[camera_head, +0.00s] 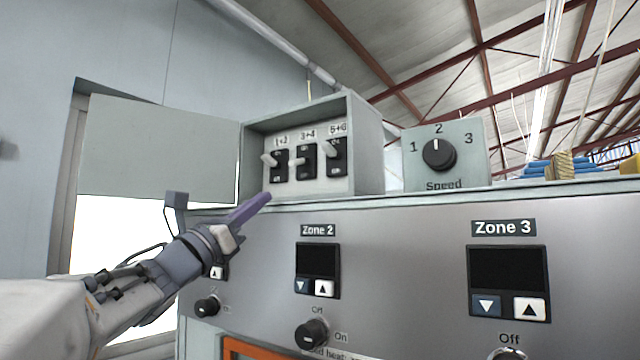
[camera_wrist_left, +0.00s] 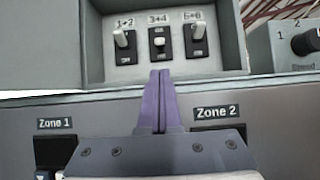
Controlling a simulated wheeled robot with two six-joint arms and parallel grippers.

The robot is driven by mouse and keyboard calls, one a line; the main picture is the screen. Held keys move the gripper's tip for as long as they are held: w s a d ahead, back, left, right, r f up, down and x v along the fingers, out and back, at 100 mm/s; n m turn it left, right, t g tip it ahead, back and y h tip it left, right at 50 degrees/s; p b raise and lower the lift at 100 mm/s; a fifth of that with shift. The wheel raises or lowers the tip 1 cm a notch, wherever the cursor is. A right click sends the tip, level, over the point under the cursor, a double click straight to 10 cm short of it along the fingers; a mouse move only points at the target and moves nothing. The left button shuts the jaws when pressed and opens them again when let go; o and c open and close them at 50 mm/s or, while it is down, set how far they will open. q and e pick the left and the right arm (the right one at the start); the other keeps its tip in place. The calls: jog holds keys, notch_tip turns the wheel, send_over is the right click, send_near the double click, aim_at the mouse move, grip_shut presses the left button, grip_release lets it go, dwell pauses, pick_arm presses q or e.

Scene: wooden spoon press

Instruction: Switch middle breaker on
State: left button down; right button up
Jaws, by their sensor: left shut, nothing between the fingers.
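The middle breaker (camera_head: 306,162), labelled 3+4, sits in an open grey box between breaker 1+2 (camera_head: 279,163) and breaker 5+6 (camera_head: 337,157). In the left wrist view, the middle breaker (camera_wrist_left: 161,45) has its white toggle lower than the raised toggles of its neighbours. My left gripper (camera_head: 266,197) is shut and empty, its purple fingers pointing at the box from below and in front. In the left wrist view its fingertips (camera_wrist_left: 160,73) lie just below the middle breaker, apart from the toggle. My right gripper is not in view.
The box door (camera_head: 160,150) hangs open to the left. A speed knob box (camera_head: 445,157) stands right of the breaker box (camera_head: 366,150). Below is a panel with Zone 2 (camera_head: 318,272) and Zone 3 (camera_head: 508,283) controllers and knobs. Space before the breakers is clear.

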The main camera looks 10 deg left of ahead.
aim_at(298, 162)
pick_arm(q)
jog(key=p+x, duration=0.6)
jog(key=x, duration=0.2)
jog(key=shift+w+d+r, duration=0.1)
jog(key=shift+w+r, duration=0.1)
jog(key=shift+r, duration=0.1)
jog(key=shift+w+d+r+p, duration=0.25)
jog(key=shift+w+p, duration=0.35)
jog(key=shift+w, duration=0.05)
